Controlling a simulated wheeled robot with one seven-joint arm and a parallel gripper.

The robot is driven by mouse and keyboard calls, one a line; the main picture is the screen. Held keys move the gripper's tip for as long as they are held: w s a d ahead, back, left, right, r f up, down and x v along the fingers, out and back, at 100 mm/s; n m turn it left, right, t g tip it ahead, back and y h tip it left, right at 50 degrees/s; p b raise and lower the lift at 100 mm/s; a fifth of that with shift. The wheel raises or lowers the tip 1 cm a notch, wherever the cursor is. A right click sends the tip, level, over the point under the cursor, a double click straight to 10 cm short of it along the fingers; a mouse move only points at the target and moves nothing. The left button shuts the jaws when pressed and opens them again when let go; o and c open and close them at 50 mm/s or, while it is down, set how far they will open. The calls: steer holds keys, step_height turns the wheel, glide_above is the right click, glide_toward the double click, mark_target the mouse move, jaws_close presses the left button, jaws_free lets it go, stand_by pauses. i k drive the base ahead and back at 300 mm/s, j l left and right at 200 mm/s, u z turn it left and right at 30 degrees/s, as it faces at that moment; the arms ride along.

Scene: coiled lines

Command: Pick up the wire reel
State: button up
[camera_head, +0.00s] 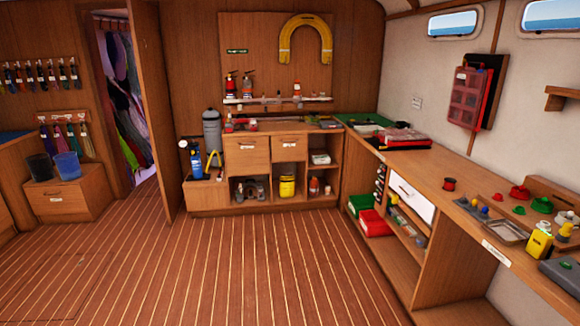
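A small dark red reel (449,184), which looks like the wire reel, stands on the long wooden counter (440,164) along the right wall. It sits near the counter's front edge, above a white drawer front, with bare wood around it. It is too small to make out any wire on it. My gripper and arm do not show in the head view.
To the reel's right are red and green knobs (519,192), a metal tray (503,230) and a yellow container (539,240). A red case (407,139) lies farther back. The striped floor (230,265) before the counter is clear.

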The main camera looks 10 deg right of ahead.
mark_target(448, 185)
steer(key=i, duration=1.85)
steer(key=i+z, duration=0.45)
steer(key=i+j+z, duration=0.25)
steer(key=i+z, duration=0.2)
steer(key=i, duration=0.15)
steer(key=i+z, duration=0.45)
steer(key=i+j+z, duration=0.2)
steer(key=z, duration=0.25)
